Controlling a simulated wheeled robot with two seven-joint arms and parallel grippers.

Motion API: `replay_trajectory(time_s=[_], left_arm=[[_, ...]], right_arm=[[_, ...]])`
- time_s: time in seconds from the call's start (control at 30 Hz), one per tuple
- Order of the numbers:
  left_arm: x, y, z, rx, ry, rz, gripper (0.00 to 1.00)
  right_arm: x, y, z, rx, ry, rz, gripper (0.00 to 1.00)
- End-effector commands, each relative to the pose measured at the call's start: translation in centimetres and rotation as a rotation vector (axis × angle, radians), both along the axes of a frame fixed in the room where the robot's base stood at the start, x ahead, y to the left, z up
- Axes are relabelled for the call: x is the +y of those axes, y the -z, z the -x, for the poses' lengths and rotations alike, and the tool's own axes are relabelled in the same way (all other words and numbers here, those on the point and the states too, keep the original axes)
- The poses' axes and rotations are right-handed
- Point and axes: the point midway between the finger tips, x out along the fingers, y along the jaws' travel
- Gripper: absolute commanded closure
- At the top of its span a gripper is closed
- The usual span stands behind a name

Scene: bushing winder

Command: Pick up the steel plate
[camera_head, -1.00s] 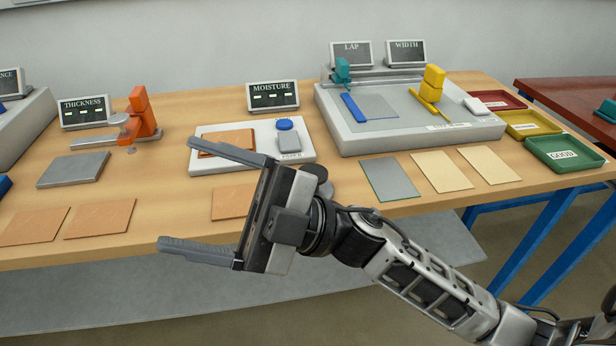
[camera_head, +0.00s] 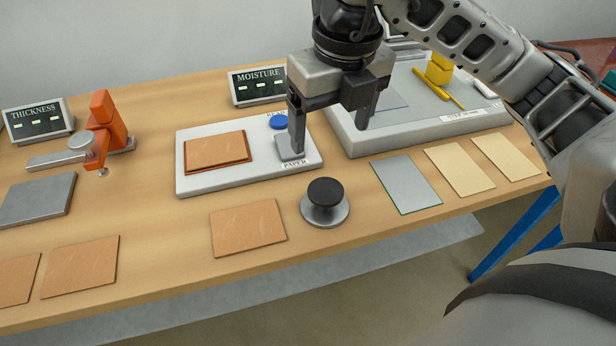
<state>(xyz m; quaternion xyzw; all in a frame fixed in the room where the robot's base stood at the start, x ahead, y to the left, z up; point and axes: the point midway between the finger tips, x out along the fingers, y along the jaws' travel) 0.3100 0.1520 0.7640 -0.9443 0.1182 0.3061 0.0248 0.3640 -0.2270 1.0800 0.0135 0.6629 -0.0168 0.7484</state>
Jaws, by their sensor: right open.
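A thick flat grey plate (camera_head: 37,200) that looks like steel lies on the wooden table at the left. A round steel disc with a black knob (camera_head: 325,203) stands upright near the table's front edge, right of a brown sheet. My right gripper (camera_head: 330,138) points down, open and empty, with its fingers apart. It is behind the round disc in the picture, and its left finger overlaps the small grey block on the moisture tester (camera_head: 210,180). It is well away from the grey plate. My left gripper is not in view.
The thickness gauge (camera_head: 100,125) stands behind the grey plate. Brown sheets (camera_head: 248,227) lie along the front. A grey green-edged sheet (camera_head: 405,184) and two cream sheets (camera_head: 459,170) lie at right, before the lap and width station (camera_head: 425,130). Bare wood surrounds the disc.

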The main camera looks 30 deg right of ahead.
Motion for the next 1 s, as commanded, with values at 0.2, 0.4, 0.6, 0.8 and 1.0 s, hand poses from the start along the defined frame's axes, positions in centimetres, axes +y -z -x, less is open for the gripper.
replay_trajectory(time_s=[0.2, 0.4, 0.6, 0.8, 1.0], left_arm=[[-0.2, 1.9, 1.2, 0.032, 0.003, 0.005, 0.64], [-0.5, 2.0, 1.5, 0.033, 0.007, 0.013, 0.64], [-0.6, 1.3, 1.2, 0.024, 0.008, 0.014, 0.64], [-0.5, 0.9, 1.0, 0.02, 0.011, 0.009, 0.64], [-0.4, 0.8, 0.8, 0.015, 0.01, 0.006, 0.64]], right_arm=[[0.1, 4.5, -0.3, 0.01, -0.003, -0.002, 0.19], [0.0, 8.4, -0.8, 0.009, -0.002, -0.001, 0.19], [0.0, 10.2, -1.1, 0.004, -0.002, -0.001, 0.19], [-0.2, 12.0, -1.0, 0.009, -0.002, 0.0, 0.19], [-0.4, 14.9, -1.2, 0.007, -0.002, -0.001, 0.19]])
